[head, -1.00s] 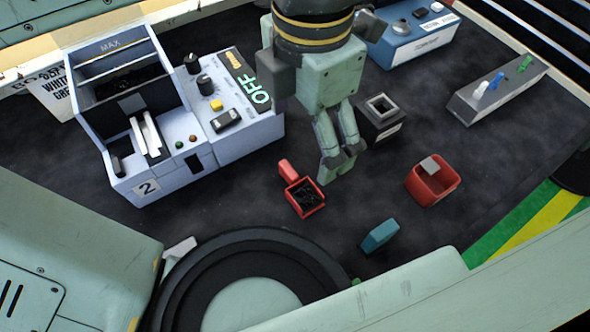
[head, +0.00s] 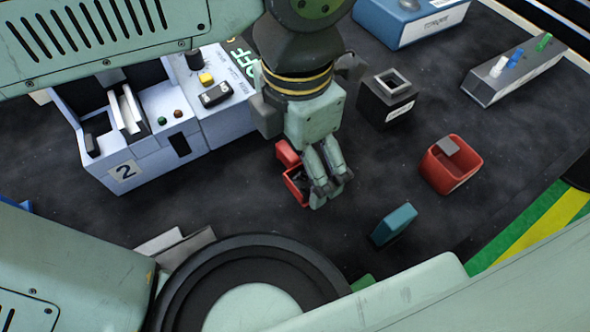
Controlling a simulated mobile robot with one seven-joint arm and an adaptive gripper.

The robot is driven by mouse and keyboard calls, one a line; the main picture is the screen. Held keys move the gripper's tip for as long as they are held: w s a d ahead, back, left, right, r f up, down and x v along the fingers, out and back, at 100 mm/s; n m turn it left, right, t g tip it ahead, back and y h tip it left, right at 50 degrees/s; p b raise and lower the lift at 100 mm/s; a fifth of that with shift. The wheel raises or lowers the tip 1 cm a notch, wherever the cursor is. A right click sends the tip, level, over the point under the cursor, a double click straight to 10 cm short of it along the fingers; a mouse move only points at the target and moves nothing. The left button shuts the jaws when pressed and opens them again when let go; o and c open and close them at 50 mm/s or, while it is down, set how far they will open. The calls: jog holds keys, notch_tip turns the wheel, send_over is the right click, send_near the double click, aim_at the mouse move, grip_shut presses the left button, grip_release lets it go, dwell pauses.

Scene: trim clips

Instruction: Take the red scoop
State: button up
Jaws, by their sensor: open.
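The red scoop (head: 287,153) lies on the dark table in the middle of the head view. Its short handle points to the upper left, and its square cup holds dark pieces. My gripper (head: 327,188) is open, with its fingers over the right part of the cup. The fingers hide much of the cup, so I cannot tell whether they touch it.
A red bin (head: 466,180) with a grey tab stands to the right, and a teal block (head: 393,225) in front of it. A black square holder (head: 387,100) is behind. The white machine marked 2 (head: 150,165) stands left.

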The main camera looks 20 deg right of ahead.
jog(key=shift+f, duration=0.25)
jog(key=c, duration=1.2)
jog(key=shift+c, duration=0.2)
